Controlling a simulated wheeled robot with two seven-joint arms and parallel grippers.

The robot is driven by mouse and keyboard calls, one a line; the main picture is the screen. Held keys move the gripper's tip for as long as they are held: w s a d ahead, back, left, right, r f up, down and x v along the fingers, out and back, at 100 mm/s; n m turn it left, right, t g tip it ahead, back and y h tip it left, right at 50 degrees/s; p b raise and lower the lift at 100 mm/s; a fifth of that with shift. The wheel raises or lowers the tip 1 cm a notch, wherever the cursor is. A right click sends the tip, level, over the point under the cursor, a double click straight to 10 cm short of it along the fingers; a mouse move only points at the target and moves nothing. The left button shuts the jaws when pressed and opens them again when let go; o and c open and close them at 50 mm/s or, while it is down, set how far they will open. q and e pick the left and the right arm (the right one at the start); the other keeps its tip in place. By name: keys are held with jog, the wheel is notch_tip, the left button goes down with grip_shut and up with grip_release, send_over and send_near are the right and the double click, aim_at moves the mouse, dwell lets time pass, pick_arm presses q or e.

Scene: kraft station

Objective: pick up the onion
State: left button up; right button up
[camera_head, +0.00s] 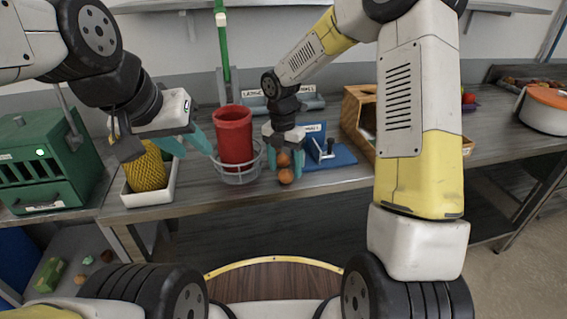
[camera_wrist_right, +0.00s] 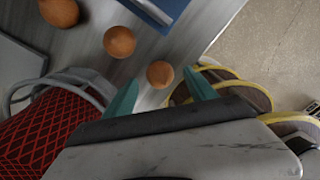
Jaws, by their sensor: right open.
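Several round orange-brown onions show in the right wrist view. The nearest onion (camera_wrist_right: 160,74) lies between the fingertips of my right gripper (camera_wrist_right: 161,90), with a gap visible at each side. A second onion (camera_wrist_right: 119,41) and a third one (camera_wrist_right: 59,12) lie farther away. In the head view, my right gripper (camera_head: 284,166) points down at the table, open, with an upper onion (camera_head: 284,159) and a lower onion (camera_head: 286,176) between or beside its teal fingers. My left gripper (camera_head: 186,145) has its teal fingers spread apart, beside a red container.
The red container (camera_head: 234,135) stands in a grey wire holder (camera_head: 240,178) left of my right gripper. A yellow textured object (camera_head: 147,170) sits in a white tray (camera_head: 128,200). A blue stand (camera_head: 330,157) is right of the onions. The table's front edge is close to them.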

jog(key=shift+f, duration=1.3)
grip_shut()
jog(key=shift+r, duration=0.15)
notch_tip(320, 180, up, 3)
jog(key=shift+r, duration=0.2)
jog(key=s+a+r, duration=0.1)
jog(key=s, duration=1.5)
jog(key=shift+r, duration=0.2)
